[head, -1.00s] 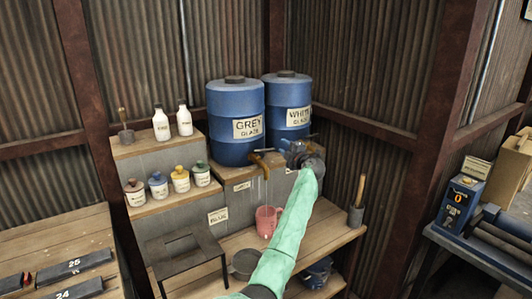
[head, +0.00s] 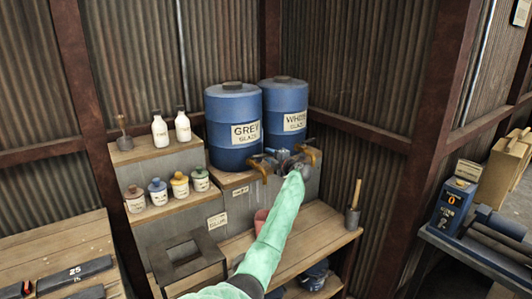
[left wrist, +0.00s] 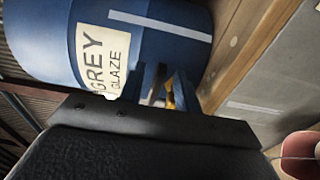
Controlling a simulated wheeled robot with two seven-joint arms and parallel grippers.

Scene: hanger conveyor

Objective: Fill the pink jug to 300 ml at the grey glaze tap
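The grey glaze barrel (head: 233,128) stands on the raised shelf with its brass tap (head: 261,168) at its lower front. My left gripper (head: 284,158) is just right of this tap, at its handle. In the left wrist view, the blue fingers (left wrist: 163,88) are slightly apart, with a pale rod and a bit of yellow-brown tap between them; whether they grip is unclear.
The white glaze barrel (head: 289,118) and its tap (head: 313,153) are close right of my gripper. Small jars (head: 158,191) and white bottles (head: 160,131) stand on the left steps. A dark stand (head: 187,258) and a handled pot (head: 353,212) flank the jug.

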